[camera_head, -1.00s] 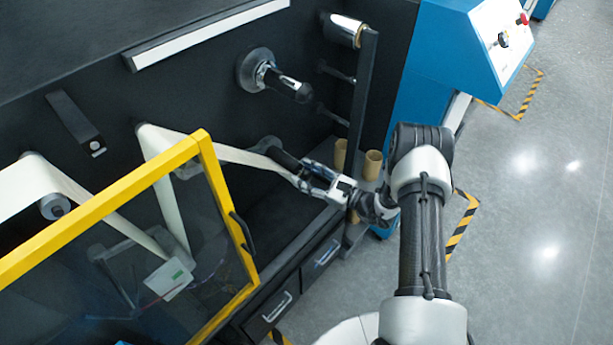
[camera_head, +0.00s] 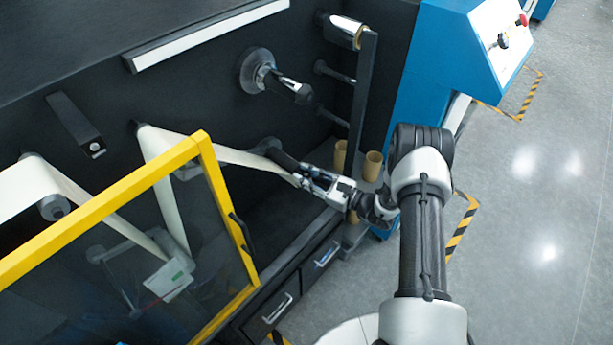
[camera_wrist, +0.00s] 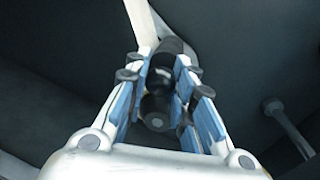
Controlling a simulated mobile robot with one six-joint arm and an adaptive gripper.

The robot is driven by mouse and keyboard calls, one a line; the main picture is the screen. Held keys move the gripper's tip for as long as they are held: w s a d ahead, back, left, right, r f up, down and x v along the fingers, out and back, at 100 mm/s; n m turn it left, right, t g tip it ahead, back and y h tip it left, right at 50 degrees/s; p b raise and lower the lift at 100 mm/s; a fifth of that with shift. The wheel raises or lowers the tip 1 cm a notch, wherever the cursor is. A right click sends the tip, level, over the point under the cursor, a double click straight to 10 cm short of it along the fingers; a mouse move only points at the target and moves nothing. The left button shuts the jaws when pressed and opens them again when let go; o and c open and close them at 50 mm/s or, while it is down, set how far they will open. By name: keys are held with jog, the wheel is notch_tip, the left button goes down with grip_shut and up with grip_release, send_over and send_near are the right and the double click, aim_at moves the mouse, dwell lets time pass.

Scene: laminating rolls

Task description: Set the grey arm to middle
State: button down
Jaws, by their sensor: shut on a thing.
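My gripper (camera_head: 305,178) is at the machine's dark wall, right of the yellow-framed guard. It is shut on a dark cylindrical piece (camera_head: 284,159). In the wrist view, my blue-padded fingers (camera_wrist: 168,100) stand on both sides of this black rounded piece (camera_wrist: 160,78), whose end faces the camera. The piece points out from the wall, by a round dark base (camera_head: 268,145). I cannot tell for sure whether it is the grey arm's end. A pale web (camera_head: 235,157) runs from the left to the held piece.
A yellow-framed clear guard (camera_head: 205,160) stands close to the left. Above is a spindle (camera_head: 285,86) on a round flange. Brown cardboard cores (camera_head: 372,165) stand on the right, beside a dark upright post (camera_head: 364,95). Drawers (camera_head: 320,258) lie below. The grey floor at right is clear.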

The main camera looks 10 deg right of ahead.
notch_tip(320, 180, up, 11)
jog(key=w+d+n+p, duration=0.1)
jog(key=n+p, duration=0.3)
jog(key=shift+w+d+f+h, duration=0.2)
jog(key=shift+d+h, duration=0.1)
jog(key=shift+h, duration=0.1)
jog(key=c, duration=1.3)
grip_release()
jog(key=shift+c, duration=0.2)
jog(key=shift+s+d, duration=0.1)
jog(key=v, duration=1.1)
jog(key=shift+s+d, duration=0.25)
jog(key=shift+d, duration=0.1)
jog(key=shift+r, duration=0.15)
